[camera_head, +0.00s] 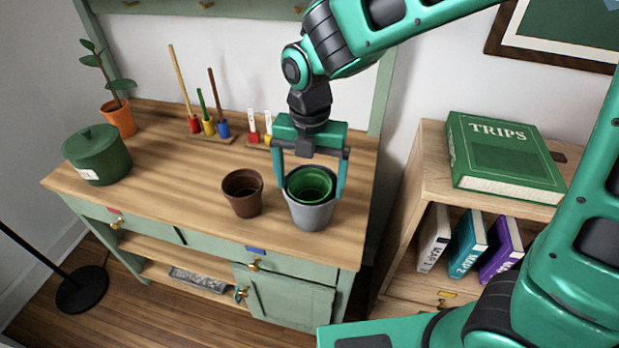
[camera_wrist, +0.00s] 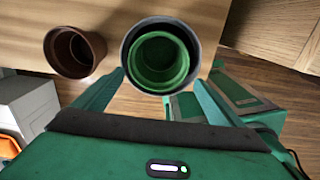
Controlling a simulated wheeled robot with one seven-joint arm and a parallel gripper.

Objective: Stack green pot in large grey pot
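The green pot (camera_head: 310,182) sits upright inside the large grey pot (camera_head: 312,215), which stands on the wooden bench top near its right end. In the wrist view the green pot (camera_wrist: 158,60) nests within the rim of the grey pot (camera_wrist: 126,42). My gripper (camera_head: 310,189) points down over the two pots. Its fingers are spread wide, one on each side of the green pot, near the grey pot's rim. Whether a finger touches the grey pot, I cannot tell. Nothing is clamped between the fingers.
An empty brown pot (camera_head: 243,193) stands just left of the grey pot. A green lidded pot (camera_head: 97,156) and a plant in an orange pot (camera_head: 119,118) are farther left. Small coloured tools (camera_head: 208,126) stand behind. A bookshelf (camera_head: 434,178) is right.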

